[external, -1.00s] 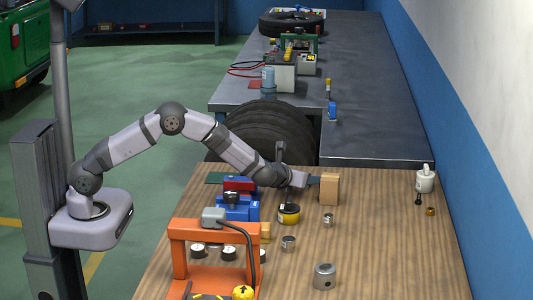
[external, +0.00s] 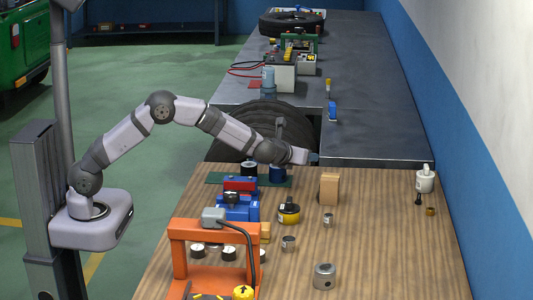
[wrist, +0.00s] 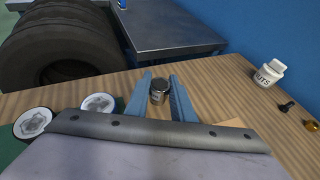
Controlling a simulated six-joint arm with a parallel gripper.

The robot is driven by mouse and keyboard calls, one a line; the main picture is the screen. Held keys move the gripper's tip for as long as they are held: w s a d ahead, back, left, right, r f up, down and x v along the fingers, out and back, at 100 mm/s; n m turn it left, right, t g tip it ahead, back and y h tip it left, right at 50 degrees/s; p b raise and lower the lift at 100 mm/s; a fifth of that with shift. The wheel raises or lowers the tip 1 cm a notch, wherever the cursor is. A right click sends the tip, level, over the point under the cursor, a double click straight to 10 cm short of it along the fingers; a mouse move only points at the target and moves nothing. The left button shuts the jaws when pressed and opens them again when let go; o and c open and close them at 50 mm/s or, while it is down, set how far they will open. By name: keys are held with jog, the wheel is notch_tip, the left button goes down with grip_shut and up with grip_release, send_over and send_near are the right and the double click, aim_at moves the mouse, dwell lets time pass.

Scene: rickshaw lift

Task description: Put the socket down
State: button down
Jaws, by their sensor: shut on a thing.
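My gripper (external: 314,158) is near the table's far edge, beyond the wooden block, pointing right. In the wrist view its blue fingers (wrist: 160,98) are shut on a small dark metal socket (wrist: 159,88), held between their tips. The socket cannot be made out in the external view. A green mat (external: 217,179) lies left of my gripper and bears two dark round pieces, a black one (external: 249,170) and a blue one (external: 278,174). Their tops also show in the wrist view, the left one (wrist: 33,122) and the right one (wrist: 98,103).
A wooden block (external: 329,190) stands just in front of my gripper. A yellow-black round piece (external: 289,214) and several metal cylinders stand nearer. An orange press (external: 190,232) and blue vise (external: 238,208) are left. A white bottle (external: 425,180) stands right. The right-hand table is mostly clear.

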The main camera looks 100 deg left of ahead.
jog(key=shift+r, duration=1.5)
notch_tip(320, 180, up, 10)
jog(key=p, duration=1)
jog(key=shift+r+p, duration=0.25)
jog(key=shift+p, duration=0.1)
jog(key=shift+f, duration=0.1)
